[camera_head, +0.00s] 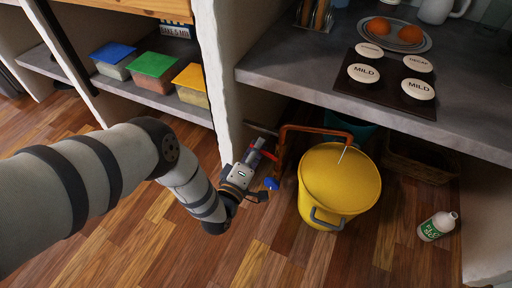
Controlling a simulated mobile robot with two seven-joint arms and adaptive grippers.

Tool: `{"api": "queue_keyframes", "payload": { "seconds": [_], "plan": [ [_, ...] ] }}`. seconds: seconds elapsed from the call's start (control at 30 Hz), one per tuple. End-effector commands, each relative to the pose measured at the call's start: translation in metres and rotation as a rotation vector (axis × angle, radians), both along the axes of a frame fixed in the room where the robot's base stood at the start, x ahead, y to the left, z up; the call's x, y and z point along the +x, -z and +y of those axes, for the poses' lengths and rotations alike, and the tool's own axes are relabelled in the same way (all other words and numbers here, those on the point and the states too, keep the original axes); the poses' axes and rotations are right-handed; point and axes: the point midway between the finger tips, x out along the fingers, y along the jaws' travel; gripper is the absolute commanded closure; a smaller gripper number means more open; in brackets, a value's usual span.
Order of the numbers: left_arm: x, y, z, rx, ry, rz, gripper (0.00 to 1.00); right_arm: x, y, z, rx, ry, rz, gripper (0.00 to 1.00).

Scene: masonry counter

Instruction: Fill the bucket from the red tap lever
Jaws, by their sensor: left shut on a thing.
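The yellow bucket (325,200) stands upright on the wood floor below the counter, with a grey handle (325,221) at its front. A copper pipe (310,128) arches from the wall towards the bucket. A thin pale streak (346,151) shows over the bucket; I cannot tell for sure if it is water. The red tap lever (268,154) is left of the bucket, with a blue knob (271,184) below it. My left gripper (257,158) is shut on the red lever, its fingers partly hiding it. My right gripper is not in view.
The counter (290,70) overhangs the bucket, bearing a dark board (388,84) with several round labelled pieces. A white bottle (438,226) lies tilted on the floor at right. A pale wall (222,75) and a shelf with lidded boxes (152,70) stand left.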

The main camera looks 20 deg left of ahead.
Motion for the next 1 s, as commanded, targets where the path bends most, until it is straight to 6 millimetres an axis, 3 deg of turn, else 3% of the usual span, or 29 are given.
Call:
{"api": "queue_keyframes", "payload": {
  "seconds": [0.23,0.27,0.33,0.67,0.77,1.0],
  "plan": [
    [-0.001,0.001,-0.001,0.002,0.002,-0.001,1.00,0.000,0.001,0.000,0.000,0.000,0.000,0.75],
    [-0.001,0.001,-0.001,0.002,0.002,-0.001,0.81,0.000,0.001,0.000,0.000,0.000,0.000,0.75],
    [-0.001,0.001,-0.001,0.001,0.002,-0.001,0.67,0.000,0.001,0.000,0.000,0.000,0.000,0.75],
    [-0.004,0.001,0.000,0.001,0.001,-0.001,0.67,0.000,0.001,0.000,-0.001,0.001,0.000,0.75],
    [-0.020,0.002,0.000,-0.001,0.002,0.003,0.67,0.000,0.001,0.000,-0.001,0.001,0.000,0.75],
    [-0.085,0.002,0.002,0.000,0.002,0.003,0.67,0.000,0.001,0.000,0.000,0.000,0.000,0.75]
  ]
}}
